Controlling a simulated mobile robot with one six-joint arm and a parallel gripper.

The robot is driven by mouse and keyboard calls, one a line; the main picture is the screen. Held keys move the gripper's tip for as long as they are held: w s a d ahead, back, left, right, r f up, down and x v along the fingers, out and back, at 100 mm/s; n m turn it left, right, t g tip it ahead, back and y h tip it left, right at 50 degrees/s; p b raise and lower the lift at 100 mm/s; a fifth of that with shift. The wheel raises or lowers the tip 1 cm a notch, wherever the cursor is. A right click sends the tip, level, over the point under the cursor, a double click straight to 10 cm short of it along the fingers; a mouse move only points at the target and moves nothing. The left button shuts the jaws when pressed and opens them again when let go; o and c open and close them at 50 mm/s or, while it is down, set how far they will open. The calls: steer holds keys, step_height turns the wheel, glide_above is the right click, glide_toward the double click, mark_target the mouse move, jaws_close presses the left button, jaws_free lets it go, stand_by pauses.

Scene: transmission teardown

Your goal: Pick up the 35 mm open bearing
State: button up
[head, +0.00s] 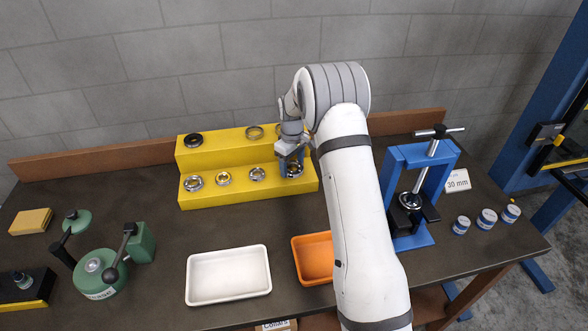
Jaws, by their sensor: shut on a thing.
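A yellow two-step rack (250,194) stands at the back of the bench and bears several ring-shaped bearings. My gripper (291,164) reaches down at the right end of its lower step. It is shut on a bearing (294,171) there, which its fingers partly hide. I cannot tell whether this bearing has lifted off the step. Other bearings stand to its left on the lower step: a silvery one (257,174), one with a golden ring (223,178) and another silvery one (194,183). No size marking is readable on the bearings.
A black ring (193,140) and a metal ring (254,132) sit on the upper step. In front are a white tray (228,297) and an orange tray (314,272), partly behind my arm. A blue press (449,190) stands right, a green device (99,267) left.

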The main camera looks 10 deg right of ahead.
steer(key=c, duration=0.5)
